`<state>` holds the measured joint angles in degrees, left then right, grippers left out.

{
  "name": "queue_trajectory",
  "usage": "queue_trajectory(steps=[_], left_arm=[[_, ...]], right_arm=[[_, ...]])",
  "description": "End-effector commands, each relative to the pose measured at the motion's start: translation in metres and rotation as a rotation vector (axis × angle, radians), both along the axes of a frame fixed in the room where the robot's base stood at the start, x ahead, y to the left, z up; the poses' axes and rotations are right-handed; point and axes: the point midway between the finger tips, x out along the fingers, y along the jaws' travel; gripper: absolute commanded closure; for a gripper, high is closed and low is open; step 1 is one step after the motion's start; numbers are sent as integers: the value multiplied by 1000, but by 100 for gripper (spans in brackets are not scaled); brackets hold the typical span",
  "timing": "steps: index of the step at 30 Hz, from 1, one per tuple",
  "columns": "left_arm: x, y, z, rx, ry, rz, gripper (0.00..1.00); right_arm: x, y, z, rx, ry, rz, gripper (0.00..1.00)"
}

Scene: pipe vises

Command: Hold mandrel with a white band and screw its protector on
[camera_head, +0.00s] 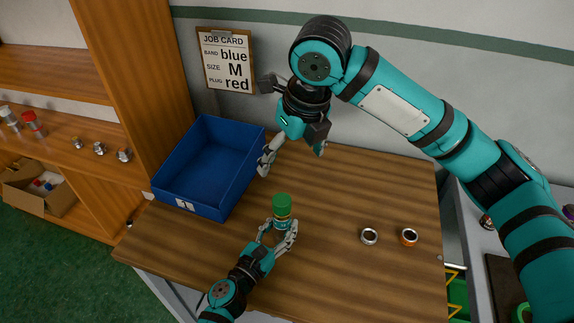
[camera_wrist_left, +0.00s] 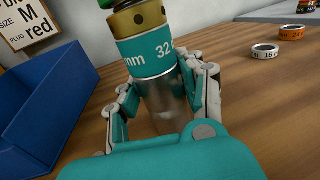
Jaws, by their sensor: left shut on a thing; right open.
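My left gripper (camera_head: 280,234) is shut around an upright cylinder on the table's near half. In the left wrist view the cylinder has a silver body (camera_wrist_left: 158,98), a teal band (camera_wrist_left: 150,52) marked "32" and "mm", and a brass collar (camera_wrist_left: 140,18) with dark holes. No white band shows on its visible side. A green cap (camera_head: 282,205) tops it; only its lower edge shows in the wrist view. I cannot tell whether the cylinder's base touches the table. My right gripper (camera_head: 294,153) is open and empty, above and behind the cylinder, apart from the cap.
An empty blue bin (camera_head: 207,165) stands at the table's left. A white ring (camera_head: 369,236) marked 16 and an orange ring (camera_head: 408,237) marked 24 lie at the right. A job card (camera_head: 226,60) hangs behind. Shelves (camera_head: 75,130) at left hold small parts.

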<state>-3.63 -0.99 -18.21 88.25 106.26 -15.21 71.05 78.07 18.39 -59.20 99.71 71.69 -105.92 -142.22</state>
Motion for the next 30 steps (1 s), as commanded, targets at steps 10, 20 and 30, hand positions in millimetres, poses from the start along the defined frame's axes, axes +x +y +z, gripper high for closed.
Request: queue_trajectory(steps=[10,20,30], left_arm=[[0,0,0,1,1,0,100],[0,0,0,1,1,0,35],[-14,9,-2,2,3,0,35]], right_arm=[[-1,-1,5,-1,1,0,9],[-1,-1,5,-1,1,0,9],[-1,-1,5,-1,1,0,9]])
